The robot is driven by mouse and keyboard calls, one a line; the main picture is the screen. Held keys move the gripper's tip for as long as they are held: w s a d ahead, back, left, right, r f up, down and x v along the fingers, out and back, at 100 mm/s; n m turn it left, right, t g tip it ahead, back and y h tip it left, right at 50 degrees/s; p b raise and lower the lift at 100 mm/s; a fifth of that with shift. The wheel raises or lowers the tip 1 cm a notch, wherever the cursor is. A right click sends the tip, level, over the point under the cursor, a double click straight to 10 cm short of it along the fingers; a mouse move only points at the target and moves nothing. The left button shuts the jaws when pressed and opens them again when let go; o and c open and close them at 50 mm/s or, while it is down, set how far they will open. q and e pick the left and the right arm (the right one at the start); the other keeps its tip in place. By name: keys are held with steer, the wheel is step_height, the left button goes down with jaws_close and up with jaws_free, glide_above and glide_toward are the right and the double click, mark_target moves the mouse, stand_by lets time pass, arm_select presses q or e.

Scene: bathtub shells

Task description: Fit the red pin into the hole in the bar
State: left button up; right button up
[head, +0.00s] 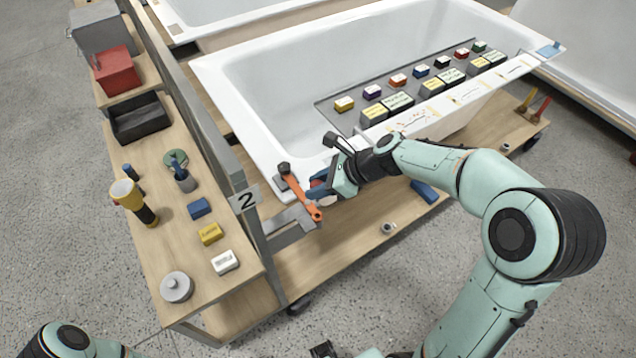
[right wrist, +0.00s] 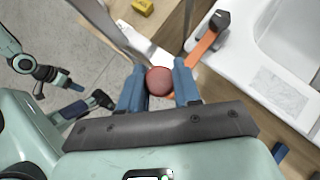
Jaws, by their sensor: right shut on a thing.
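The orange bar (head: 300,195) reaches out from the dark clamp (head: 284,169) at the tub's near left corner; its free end with the hole lies over the grey bracket. It also shows in the right wrist view (right wrist: 204,46), its near end partly hidden by my gripper. My right gripper (head: 322,181) is just right of the bar. In the right wrist view its blue fingers (right wrist: 159,85) are shut on the red pin (right wrist: 159,79), whose round end shows. Whether the pin touches the bar cannot be told. My left gripper (right wrist: 99,99) is small and dark, away from the bar.
The white tub (head: 240,110) stands behind, with several coloured blocks on a grey tray (head: 335,112) across it.

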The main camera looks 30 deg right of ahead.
mark_target(318, 201)
steer(key=shift+s+f+b, duration=0.1)
steer(key=shift+f+b, duration=1.5)
steer(key=shift+f, duration=1.15)
arm_select(q)
steer(key=f, duration=0.1)
steer(key=s+f, duration=0.2)
steer(key=f, duration=0.1)
steer(key=shift+w+r+p, duration=0.2)
steer(key=shift+r+p, duration=0.3)
steer(key=shift+s+f+b, duration=0.25)
steer(key=shift+f+b, duration=0.4)
steer(key=shift+f, duration=0.05)
steer(key=shift+s+f+b, duration=0.2)
steer(key=shift+f+b, duration=0.5)
steer(key=shift+s+f+b, duration=0.25)
steer(key=shift+f+b, duration=0.4)
steer(key=shift+f, duration=0.05)
arm_select(e)
steer(key=shift+f, duration=2.65)
arm_select(q)
steer(key=shift+r, duration=0.2)
arm_select(e)
steer(key=shift+r, duration=0.15)
steer(key=shift+r+p, duration=2.2)
arm_select(q)
steer(key=r, duration=0.1)
steer(key=w+r, duration=0.1)
steer(key=r, duration=0.2)
steer(key=shift+w+r, duration=0.2)
steer(key=shift+w, duration=0.15)
